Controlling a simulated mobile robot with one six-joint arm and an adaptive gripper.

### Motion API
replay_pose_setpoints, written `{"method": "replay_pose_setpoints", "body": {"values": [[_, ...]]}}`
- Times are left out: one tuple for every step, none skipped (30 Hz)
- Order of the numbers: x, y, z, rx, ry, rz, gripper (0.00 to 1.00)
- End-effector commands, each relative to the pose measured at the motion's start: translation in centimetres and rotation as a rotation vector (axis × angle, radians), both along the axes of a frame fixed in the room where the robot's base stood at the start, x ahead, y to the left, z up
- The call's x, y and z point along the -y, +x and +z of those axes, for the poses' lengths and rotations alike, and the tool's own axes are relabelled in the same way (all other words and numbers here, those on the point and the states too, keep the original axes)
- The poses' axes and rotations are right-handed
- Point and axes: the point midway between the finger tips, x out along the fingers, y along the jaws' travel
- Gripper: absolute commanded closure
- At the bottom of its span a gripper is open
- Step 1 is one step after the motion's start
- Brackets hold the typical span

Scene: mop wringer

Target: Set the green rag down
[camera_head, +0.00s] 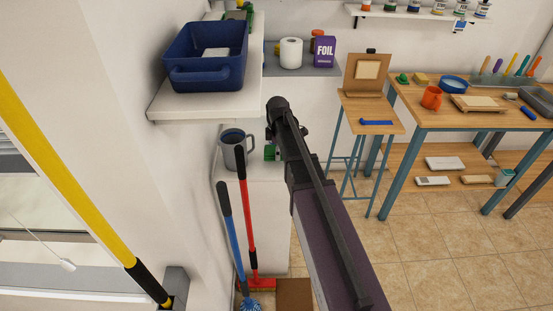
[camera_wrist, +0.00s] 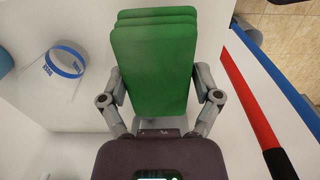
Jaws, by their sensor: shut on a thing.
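The green rag (camera_wrist: 155,62), a folded stack of layers, fills the middle of the wrist view. My gripper (camera_wrist: 160,84) is shut on it, with one grey finger at each side. In the head view, a small green part of the rag (camera_head: 270,152) shows left of my arm, over the white cabinet top (camera_head: 262,172) and right of the grey mug (camera_head: 238,150). My arm hides most of the gripper there. I cannot tell whether the rag touches the white surface below it.
A red-handled broom (camera_head: 247,215) and a blue-handled mop (camera_head: 232,235) stand in front of the cabinet. A shelf above holds a blue basin (camera_head: 207,72). A clear item with a blue band (camera_wrist: 64,62) is left of the rag.

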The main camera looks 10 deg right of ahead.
Motion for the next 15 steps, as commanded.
{"method": "replay_pose_setpoints", "body": {"values": [[0.0,0.0,-0.7,0.0,0.0,0.0,0.65],[0.0,0.0,-1.0,0.0,0.0,0.0,0.65],[0.0,0.0,-1.3,0.0,0.0,0.0,0.65],[0.0,0.0,-1.6,0.0,0.0,0.0,0.65],[0.0,0.0,-1.8,0.0,0.0,0.0,0.65],[0.0,0.0,-2.1,0.0,0.0,0.0,0.65],[0.0,0.0,-2.4,0.0,0.0,0.0,0.65],[0.0,0.0,-2.6,0.0,0.0,-0.001,0.65],[0.0,0.0,-2.8,0.0,0.0,-0.001,0.65],[0.0,0.0,-2.9,0.0,0.0,-0.001,0.65],[0.1,0.0,-3.1,0.0,0.0,-0.001,0.65],[0.1,0.0,-3.2,0.0,0.0,-0.001,0.65],[0.1,0.0,-3.2,0.0,0.0,-0.001,0.65],[0.1,0.0,-3.2,0.0,0.0,-0.001,0.65],[0.1,0.0,-3.3,0.0,0.0,-0.001,0.65]]}}
